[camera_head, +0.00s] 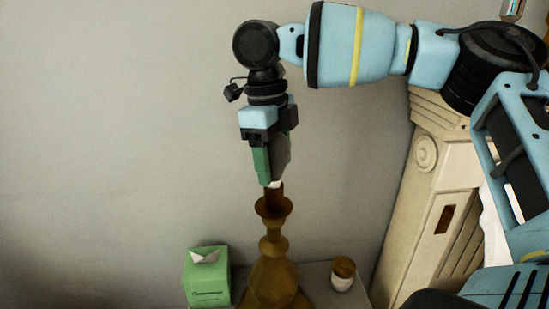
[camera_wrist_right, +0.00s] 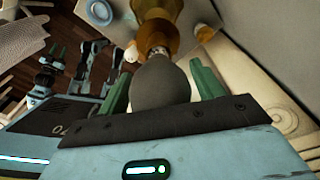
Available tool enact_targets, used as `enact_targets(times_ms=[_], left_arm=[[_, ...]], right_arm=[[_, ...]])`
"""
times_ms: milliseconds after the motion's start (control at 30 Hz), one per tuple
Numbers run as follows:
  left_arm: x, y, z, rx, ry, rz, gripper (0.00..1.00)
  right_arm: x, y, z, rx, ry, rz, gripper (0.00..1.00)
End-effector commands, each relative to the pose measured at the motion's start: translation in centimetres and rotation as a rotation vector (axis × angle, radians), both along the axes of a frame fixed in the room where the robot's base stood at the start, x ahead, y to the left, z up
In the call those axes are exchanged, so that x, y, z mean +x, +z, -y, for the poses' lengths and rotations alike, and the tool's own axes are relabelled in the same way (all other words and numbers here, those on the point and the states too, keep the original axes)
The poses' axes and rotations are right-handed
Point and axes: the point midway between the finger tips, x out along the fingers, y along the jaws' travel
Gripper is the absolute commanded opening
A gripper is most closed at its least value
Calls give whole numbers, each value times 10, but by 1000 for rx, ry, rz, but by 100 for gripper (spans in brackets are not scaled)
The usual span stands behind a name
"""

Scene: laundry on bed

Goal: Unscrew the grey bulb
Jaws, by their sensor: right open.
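The grey bulb (camera_wrist_right: 160,85) points toward the camera in the right wrist view, its narrow end at the socket of the brown lamp (camera_wrist_right: 157,35). In the head view the lamp (camera_head: 272,275) stands upright and the bulb is mostly hidden by my right gripper (camera_head: 271,178). That gripper points down over the lamp's top. In the wrist view its two green fingers (camera_wrist_right: 160,75) stand open on either side of the bulb, with a gap visible on both sides. My left gripper (camera_wrist_right: 56,55) seems to show small at the left of the wrist view; its opening is unclear.
A green tissue box (camera_head: 207,280) stands left of the lamp and a small jar with a brown top (camera_head: 343,273) right of it. A cream carved column (camera_head: 430,185) rises at the right. The wall (camera_head: 120,150) behind is plain, with free room left of the gripper.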

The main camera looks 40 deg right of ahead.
Motion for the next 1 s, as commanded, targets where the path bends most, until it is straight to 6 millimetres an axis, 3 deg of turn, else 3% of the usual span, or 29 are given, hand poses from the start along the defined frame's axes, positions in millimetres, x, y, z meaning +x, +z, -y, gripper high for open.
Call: enact_targets(times_ms=[133,400,633,1000], left_arm=[[2,3,0,0,0,5,36],[7,10,0,0,0,19,36],[8,10,0,0,0,20,36],[11,15,0,0,0,29,36]], right_arm=[[0,1,0,0,-41,1,67],[0,2,0,1,-284,2,67],[0,0,0,0,-329,0,67],[0,0,-1,1,-604,1,67]])
